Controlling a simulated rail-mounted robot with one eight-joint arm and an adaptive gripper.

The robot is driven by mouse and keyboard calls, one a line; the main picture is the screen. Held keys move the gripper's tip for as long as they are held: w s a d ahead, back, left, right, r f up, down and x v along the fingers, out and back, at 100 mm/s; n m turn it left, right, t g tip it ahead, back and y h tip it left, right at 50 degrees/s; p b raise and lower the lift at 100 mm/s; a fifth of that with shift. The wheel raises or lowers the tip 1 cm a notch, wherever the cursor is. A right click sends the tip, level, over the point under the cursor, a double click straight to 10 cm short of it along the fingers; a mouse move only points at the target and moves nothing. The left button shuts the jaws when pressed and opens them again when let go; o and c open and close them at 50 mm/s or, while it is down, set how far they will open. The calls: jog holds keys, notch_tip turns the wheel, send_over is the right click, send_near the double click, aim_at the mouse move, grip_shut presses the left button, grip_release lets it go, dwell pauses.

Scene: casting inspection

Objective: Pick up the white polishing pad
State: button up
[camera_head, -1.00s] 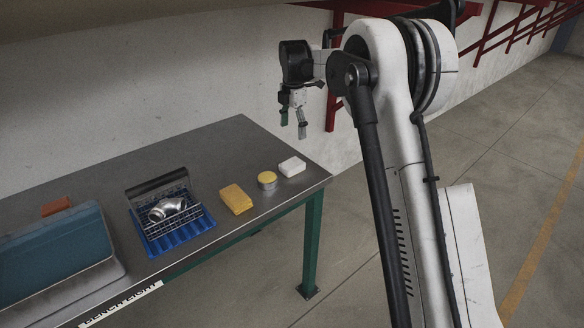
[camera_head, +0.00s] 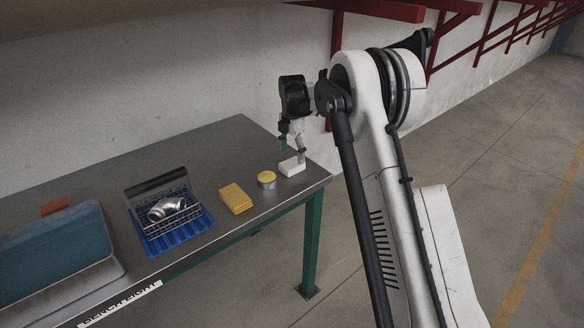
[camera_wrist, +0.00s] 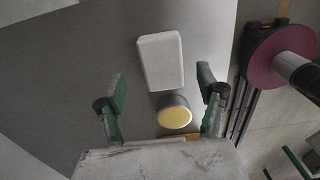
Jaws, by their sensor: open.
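The white polishing pad (camera_head: 291,167) lies flat near the right end of the bench top. In the wrist view the pad (camera_wrist: 160,60) lies ahead of and between the two fingers. My gripper (camera_head: 292,152) is open, with green finger pads, and hangs above the pad in the head view. In the wrist view the open gripper (camera_wrist: 163,88) has nothing between its fingertips that I can see it touching. The exact gap between fingertips and pad is hard to tell.
A round yellow-topped tin (camera_head: 266,179) stands just beside the pad.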

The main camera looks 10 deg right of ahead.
aim_at(292, 163)
jog(key=f, duration=0.4)
jog(key=shift+s+f, duration=0.2)
jog(key=shift+f, duration=0.2)
jog(key=c, duration=1.2)
jog(key=shift+r, duration=0.1)
jog(key=shift+r, duration=0.35)
jog(key=r, duration=0.3)
jog(key=shift+s+a+r, duration=0.15)
jog(key=shift+a+r, duration=0.2)
jog(key=shift+r, duration=0.05)
jog(key=s+a+r, duration=0.2)
jog(key=a, duration=0.1)
jog(key=s+a+r, duration=0.1)
jog(key=a+r, duration=0.1)
jog(key=a, duration=0.1)
jog(key=s+a+r, duration=0.2)
jog(key=a, duration=0.1)
jog(key=shift+s+a+r, duration=0.2)
jog(key=shift+s, duration=0.15)
